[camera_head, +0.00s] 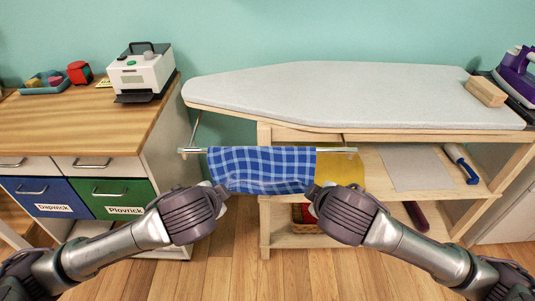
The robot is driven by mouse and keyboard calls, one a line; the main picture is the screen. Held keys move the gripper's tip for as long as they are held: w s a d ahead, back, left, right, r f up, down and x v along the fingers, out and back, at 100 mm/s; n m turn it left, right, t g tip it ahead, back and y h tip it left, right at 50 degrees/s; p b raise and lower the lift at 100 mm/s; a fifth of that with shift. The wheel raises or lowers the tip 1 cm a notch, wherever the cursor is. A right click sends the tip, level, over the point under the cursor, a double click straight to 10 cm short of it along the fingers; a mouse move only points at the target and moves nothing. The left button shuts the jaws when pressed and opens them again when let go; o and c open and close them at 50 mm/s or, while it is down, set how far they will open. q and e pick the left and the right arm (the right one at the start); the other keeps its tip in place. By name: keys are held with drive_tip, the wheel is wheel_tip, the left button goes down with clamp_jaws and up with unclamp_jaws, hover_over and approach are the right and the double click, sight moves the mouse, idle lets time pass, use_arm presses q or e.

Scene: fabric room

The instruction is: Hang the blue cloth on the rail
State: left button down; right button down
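The blue cloth (262,168), with a white check, lies along the front of the metal rail (330,150) below the ironing board's front edge. Its top edge is level with the rail and its body hangs down in front. Whether any of it passes over the rail to the back cannot be seen. My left gripper (222,190) is at the cloth's lower left corner and my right gripper (311,190) at its lower right corner. Both grippers cover these corners, and their fingertips are mostly hidden, so a grip on the cloth cannot be made out.
A yellow cloth (342,168) hangs by the rail, right of the blue one. The ironing board (330,90) is above, with a wooden block (485,91) and purple iron (517,73) at right. A wooden shelf (440,190) stands below. A drawer cabinet (150,150) is at left.

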use_arm(q)
drive_tip(key=c, duration=1.1)
unclamp_jaws()
use_arm(e)
drive_tip(key=c, duration=1.1)
unclamp_jaws()
use_arm(q)
drive_tip(key=shift+s, duration=0.1)
use_arm(e)
drive_tip(key=shift+s, duration=0.1)
